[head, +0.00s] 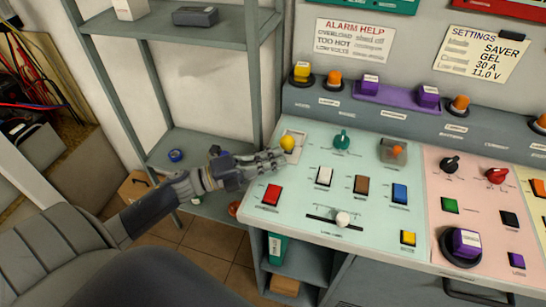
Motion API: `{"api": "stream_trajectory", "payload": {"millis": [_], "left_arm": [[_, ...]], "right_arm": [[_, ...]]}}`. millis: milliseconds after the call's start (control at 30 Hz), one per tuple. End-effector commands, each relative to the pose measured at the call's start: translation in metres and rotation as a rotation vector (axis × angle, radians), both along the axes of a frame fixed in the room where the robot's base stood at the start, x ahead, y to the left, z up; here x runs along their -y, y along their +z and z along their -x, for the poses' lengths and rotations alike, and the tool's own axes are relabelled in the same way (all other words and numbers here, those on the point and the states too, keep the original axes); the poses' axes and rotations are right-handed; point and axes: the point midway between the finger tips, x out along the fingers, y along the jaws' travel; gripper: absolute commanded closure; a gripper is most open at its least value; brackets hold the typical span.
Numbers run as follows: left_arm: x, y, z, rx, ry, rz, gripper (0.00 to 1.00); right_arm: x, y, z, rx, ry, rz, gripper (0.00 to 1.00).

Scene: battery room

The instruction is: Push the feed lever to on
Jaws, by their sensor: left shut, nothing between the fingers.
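A lever with a round yellow knob (288,142) stands on a pale plate at the upper left of the light green panel (300,220). It looks like the feed lever, but I cannot read its label or tell its on and off ends. My left gripper (282,157) reaches in from the left over the panel's left edge. Its fingers are shut and empty, with the tips close below and left of the yellow knob. I cannot tell whether they touch the lever. My right gripper is not in view.
Near the lever are a green knob (342,141), a covered orange button (396,151), a red switch (271,195), a white switch (324,176) and a white-knobbed slider (343,218). A grey shelf unit (185,152) stands left of the console.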

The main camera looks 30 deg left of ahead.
Motion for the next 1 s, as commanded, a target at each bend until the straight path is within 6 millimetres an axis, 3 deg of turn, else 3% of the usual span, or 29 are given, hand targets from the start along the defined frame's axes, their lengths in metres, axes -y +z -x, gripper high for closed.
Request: {"api": "stream_trajectory", "payload": {"millis": [667, 1000], "left_arm": [[-0.003, 0.015, -0.008, -0.112, 0.000, 0.027, 1.00], [-0.007, 0.036, -0.024, -0.313, 0.001, 0.075, 1.00]], "right_arm": [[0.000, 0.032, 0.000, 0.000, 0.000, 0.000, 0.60], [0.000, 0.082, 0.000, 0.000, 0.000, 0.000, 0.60]]}}
